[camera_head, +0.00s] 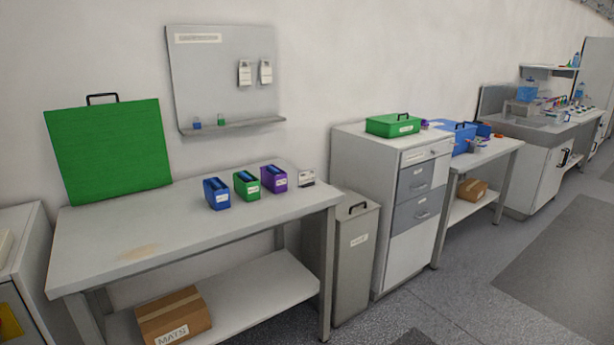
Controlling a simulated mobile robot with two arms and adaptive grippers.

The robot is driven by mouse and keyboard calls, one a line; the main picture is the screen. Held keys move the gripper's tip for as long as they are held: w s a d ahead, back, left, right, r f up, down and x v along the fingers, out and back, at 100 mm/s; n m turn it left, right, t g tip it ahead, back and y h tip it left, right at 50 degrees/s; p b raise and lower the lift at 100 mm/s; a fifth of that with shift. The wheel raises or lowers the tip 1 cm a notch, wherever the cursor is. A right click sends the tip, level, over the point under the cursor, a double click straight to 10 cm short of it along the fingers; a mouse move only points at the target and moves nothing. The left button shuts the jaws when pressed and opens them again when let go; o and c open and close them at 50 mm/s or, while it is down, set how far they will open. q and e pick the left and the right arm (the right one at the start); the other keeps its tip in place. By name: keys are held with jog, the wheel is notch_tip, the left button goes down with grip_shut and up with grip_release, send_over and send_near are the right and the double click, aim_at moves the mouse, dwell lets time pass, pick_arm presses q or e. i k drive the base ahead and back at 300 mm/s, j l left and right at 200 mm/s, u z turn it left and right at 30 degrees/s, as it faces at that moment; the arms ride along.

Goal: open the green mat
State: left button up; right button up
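The green mat (110,150) is a flat green panel with a dark handle on its top edge. It stands upright, leaning a little against the wall, at the back left of the white workbench (130,232). Neither of my grippers shows in this view.
Blue, green and purple holders (246,185) stand at the workbench's back right. Its front half is clear apart from a brownish stain (138,252). A cardboard box (174,315) labelled MATS sits on the lower shelf. A grey bin (355,255) and a drawer cabinet (405,240) stand to the right.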

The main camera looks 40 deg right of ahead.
aim_at(102, 152)
jog(key=i+l+z, duration=0.15)
jog(key=l, duration=0.2)
jog(key=i+l+z, duration=0.2)
jog(key=l, duration=0.15)
jog(key=i+l+z, duration=0.15)
jog(key=i+l, duration=0.05)
jog(key=l, duration=0.15)
